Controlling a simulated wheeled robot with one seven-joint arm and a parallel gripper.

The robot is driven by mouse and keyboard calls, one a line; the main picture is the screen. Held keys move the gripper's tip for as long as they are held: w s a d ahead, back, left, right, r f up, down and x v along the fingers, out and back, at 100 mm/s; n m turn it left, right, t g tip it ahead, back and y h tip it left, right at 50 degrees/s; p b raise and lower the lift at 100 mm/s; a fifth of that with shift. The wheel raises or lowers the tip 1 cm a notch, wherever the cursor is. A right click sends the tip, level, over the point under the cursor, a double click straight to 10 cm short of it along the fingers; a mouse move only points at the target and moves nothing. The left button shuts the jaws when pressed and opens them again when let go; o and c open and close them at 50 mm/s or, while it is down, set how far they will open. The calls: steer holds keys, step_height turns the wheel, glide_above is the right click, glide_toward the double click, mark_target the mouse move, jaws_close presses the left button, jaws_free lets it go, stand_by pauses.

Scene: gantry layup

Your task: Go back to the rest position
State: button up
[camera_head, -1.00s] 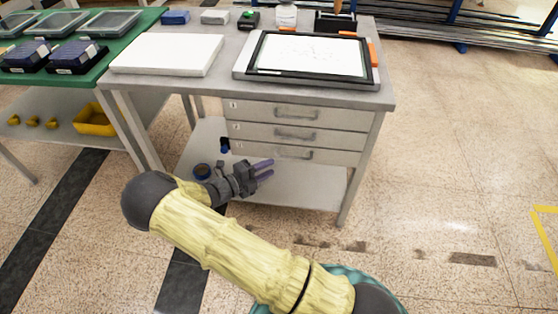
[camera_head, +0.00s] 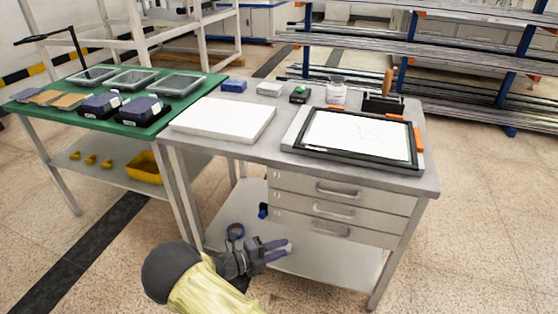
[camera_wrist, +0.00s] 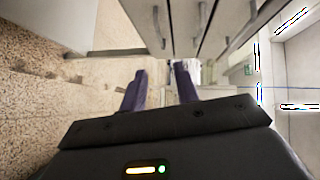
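My gripper (camera_head: 274,248) is in front of the grey workbench (camera_head: 432,183), below its top and near the drawers (camera_head: 340,208). Its two purple fingers point to the right in the head view. In the wrist view the gripper (camera_wrist: 161,88) shows its fingers spread apart with nothing between them. The drawers stand above the fingers in the wrist view (camera_wrist: 190,25) and all look closed. My yellow-sleeved arm runs to the bottom edge of the head view.
The bench holds a white slab (camera_head: 222,118), a black-framed panel (camera_head: 357,137) and small items at the back. A green table (camera_head: 165,118) with trays and dark blocks adjoins at left. A lower shelf (camera_head: 340,265) lies under the drawers. Floor at right is clear.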

steer(key=s+d+r+m+g+y, duration=0.35)
steer(key=d+m, duration=0.25)
steer(key=m, duration=0.4)
steer(key=s+d+r+m+g+y, duration=0.2)
steer(key=s+d+m+g+y, duration=0.25)
steer(key=m, duration=0.55)
steer(key=s+d+r+m+t+y, duration=0.2)
steer(key=s+d+r+m+y, duration=0.3)
steer(key=m, duration=0.7)
steer(key=s+r+m+t+y, duration=0.15)
steer(key=s+r+m, duration=0.35)
steer(key=m, duration=0.6)
step_height(320, 180, up, 31)
steer(key=w+p, duration=0.1)
steer(key=p, duration=2.9)
steer(key=shift+w, duration=0.15)
steer(key=shift+o, duration=0.6)
